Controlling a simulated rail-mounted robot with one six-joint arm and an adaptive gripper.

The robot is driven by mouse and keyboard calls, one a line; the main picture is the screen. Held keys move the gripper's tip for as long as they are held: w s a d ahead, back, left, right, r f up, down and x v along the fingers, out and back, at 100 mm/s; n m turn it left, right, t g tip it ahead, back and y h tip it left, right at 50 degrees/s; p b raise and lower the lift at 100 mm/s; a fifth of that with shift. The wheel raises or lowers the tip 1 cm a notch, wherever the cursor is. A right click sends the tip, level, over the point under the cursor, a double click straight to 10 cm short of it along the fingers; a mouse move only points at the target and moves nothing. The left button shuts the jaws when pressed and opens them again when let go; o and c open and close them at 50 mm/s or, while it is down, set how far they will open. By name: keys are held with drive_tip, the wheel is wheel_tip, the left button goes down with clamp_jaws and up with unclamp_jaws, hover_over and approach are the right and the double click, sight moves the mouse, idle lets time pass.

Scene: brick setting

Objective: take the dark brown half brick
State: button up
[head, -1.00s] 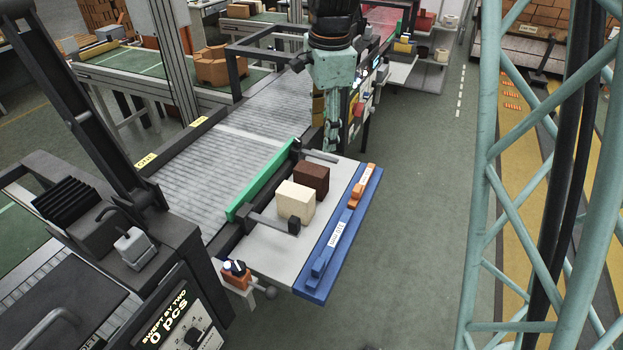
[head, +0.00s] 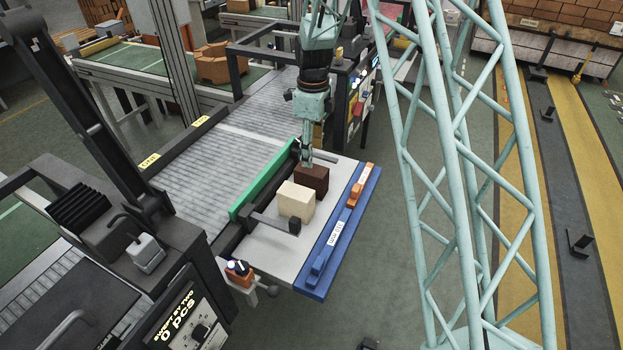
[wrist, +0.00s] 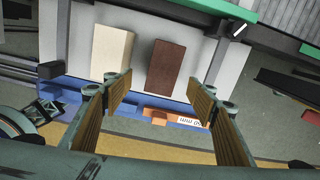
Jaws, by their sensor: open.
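The dark brown half brick (head: 312,179) sits on the light grey plate at the end of the roller conveyor, beside a cream half brick (head: 296,201). In the wrist view the dark brown half brick (wrist: 166,67) lies ahead of and between the finger pads, with the cream half brick (wrist: 112,51) to its left. My gripper (head: 307,155) is close to the dark brown brick's far upper side in the head view. In the wrist view my gripper (wrist: 163,98) shows its two fingers spread wide with nothing between them.
A green bar (head: 264,184) and a dark rail run along the plate's conveyor side. A dark clamp-like arm (head: 275,222) reaches over the plate near the cream brick. A blue strip (head: 335,245) with an orange piece (head: 359,186) edges the plate's outer side.

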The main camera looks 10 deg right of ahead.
sight(311, 175)
drive_tip(key=shift+w+f+m+p, duration=0.15)
drive_tip(key=shift+w+f+m, duration=0.2)
drive_tip(key=shift+f, duration=0.5)
drive_tip(key=shift+w+f+m+p, duration=0.15)
drive_tip(key=shift+w+f+m, duration=0.2)
drive_tip(key=shift+f, duration=0.5)
drive_tip(key=shift+f, duration=0.1)
drive_tip(key=shift+f, duration=4.2)
drive_tip(key=shift+f, duration=0.1)
drive_tip(key=shift+s+f, duration=0.15)
drive_tip(key=shift+f, duration=2.35)
drive_tip(key=c, duration=1.3)
drive_tip(key=shift+r, duration=0.25)
